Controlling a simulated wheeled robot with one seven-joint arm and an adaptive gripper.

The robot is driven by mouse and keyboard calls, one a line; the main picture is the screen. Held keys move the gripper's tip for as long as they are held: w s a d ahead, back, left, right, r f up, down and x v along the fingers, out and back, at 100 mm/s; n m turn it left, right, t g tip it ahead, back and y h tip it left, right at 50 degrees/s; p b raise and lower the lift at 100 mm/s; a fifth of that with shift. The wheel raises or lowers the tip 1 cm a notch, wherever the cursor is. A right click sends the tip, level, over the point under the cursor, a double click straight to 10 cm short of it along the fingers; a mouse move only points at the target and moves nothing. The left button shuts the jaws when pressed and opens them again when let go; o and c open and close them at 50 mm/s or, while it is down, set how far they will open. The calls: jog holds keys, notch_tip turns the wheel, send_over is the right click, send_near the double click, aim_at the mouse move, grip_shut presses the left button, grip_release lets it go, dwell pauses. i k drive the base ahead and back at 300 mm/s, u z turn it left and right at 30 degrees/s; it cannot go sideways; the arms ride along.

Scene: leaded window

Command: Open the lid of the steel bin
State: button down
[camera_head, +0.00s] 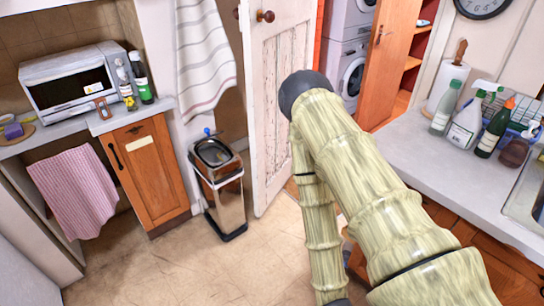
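The steel bin (225,205) stands on the floor left of the middle, between the wooden cabinet and the open white door. It is a tall, shiny box with a dark base. Its top (213,153) shows a dark oval panel inside a pale rim; I cannot tell for sure whether this is a closed lid or an opening. A small blue thing shows at the bin's back edge. My arm, with a bamboo-like surface, reaches in from the lower right and bends at a dark joint right of the bin. My gripper is not in view.
The wooden cabinet (150,170) and a towel (77,190) are left of the bin. A striped cloth (203,55) hangs above it. The white door (275,110) stands close on its right. A counter (415,165) with bottles is at right. The floor before the bin is clear.

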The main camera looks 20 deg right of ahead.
aim_at(206, 130)
jog(key=u, duration=0.9)
jog(key=i, duration=0.65)
jog(key=z, duration=0.55)
jog(key=i, duration=0.85)
jog(key=z, duration=0.8)
